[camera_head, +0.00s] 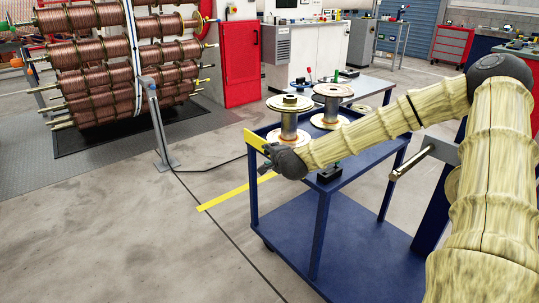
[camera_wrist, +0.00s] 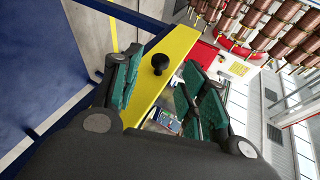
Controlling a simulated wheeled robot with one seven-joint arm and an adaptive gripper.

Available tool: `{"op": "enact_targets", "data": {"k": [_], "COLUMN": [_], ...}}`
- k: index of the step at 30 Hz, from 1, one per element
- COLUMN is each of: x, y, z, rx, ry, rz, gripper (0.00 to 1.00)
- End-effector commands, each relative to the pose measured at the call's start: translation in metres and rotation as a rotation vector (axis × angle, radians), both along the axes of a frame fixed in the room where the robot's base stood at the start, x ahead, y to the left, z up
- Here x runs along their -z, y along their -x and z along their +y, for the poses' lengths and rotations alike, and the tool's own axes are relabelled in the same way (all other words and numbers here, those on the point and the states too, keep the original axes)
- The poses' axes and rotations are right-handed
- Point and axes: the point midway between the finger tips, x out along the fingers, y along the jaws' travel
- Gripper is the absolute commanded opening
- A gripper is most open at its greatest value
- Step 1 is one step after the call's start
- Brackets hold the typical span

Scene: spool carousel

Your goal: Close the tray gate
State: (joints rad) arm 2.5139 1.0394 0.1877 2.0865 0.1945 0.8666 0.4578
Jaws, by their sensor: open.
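The tray gate is a yellow bar (camera_head: 255,141) at the left end of the blue cart's top tray (camera_head: 332,184). In the wrist view the yellow gate (camera_wrist: 178,47) runs diagonally, with a round black knob (camera_wrist: 160,63) on its face. My gripper (camera_wrist: 162,80) is open, with its green-padded fingers on either side of the knob in the picture. I cannot tell whether they touch it. In the head view my gripper (camera_head: 270,158) is at the gate, and my arm hides part of the tray. Two metal spools (camera_head: 289,119) (camera_head: 331,107) stand upright on the tray.
A small black item (camera_head: 328,174) is on the tray near my arm. A rack of copper spools (camera_head: 125,65) stands at the left, with a grey post (camera_head: 158,125) in front. A red cabinet (camera_head: 240,63) stands behind.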

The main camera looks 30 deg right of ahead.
Motion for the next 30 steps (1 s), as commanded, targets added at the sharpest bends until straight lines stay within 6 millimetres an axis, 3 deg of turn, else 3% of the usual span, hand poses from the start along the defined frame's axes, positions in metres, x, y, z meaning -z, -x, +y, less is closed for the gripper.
{"op": "enact_targets", "data": {"k": [18,30], "x": [-0.025,-0.03], "y": [0.056,0.068], "z": [0.017,0.021], "rx": [-0.001,0.0], "ry": [-0.001,-0.001], "rz": [0.0,0.002], "gripper": [0.43,0.43]}}
